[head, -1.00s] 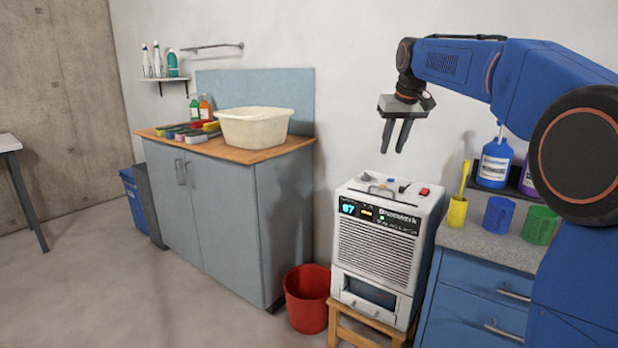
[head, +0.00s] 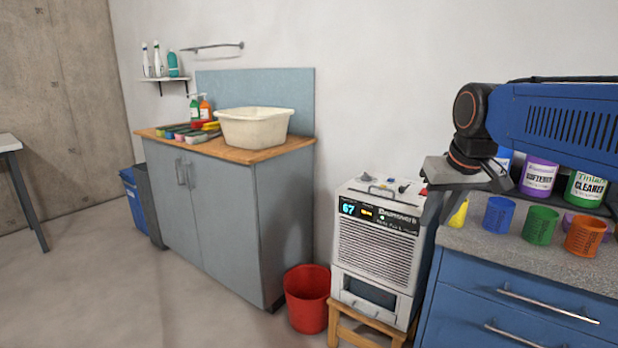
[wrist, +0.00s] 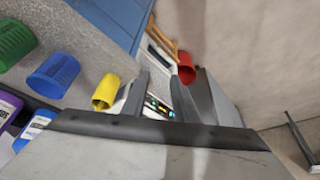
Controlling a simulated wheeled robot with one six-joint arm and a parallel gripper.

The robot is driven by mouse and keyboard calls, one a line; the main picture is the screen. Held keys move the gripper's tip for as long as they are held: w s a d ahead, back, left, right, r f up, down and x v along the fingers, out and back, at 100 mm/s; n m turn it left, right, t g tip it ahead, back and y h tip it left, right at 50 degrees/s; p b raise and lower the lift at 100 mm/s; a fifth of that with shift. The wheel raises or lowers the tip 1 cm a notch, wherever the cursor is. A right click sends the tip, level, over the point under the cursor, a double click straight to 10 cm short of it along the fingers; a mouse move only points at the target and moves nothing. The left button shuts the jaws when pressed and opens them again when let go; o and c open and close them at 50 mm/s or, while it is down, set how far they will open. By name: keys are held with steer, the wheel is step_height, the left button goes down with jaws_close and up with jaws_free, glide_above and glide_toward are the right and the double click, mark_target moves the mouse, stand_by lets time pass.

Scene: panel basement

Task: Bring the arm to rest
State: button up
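My gripper (head: 432,210) hangs in the head view in front of the right edge of the white dehumidifier (head: 375,250), which shows a lit "67". My blue arm reaches in from the right above the blue counter. In the wrist view my gripper (wrist: 162,88) has its two grey fingers apart, with nothing between them. The dehumidifier's lit panel (wrist: 158,106) shows beyond the fingers. In the head view the fingers overlap, and I cannot tell their gap there.
A blue counter (head: 505,315) at right bears blue (head: 499,214), green (head: 540,225) and orange (head: 585,236) cups and a yellow one (wrist: 105,92). Bottles stand behind. A red bucket (head: 307,300) stands left of the dehumidifier. A grey cabinet (head: 210,215) carries a cream basin (head: 254,127).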

steer(key=s+d+f, duration=0.1)
steer(key=s+f, duration=1.7)
steer(key=s, duration=0.3)
steer(key=shift+d+m, duration=0.3)
steer(key=shift+m, duration=0.1)
steer(key=shift+w+r, duration=0.1)
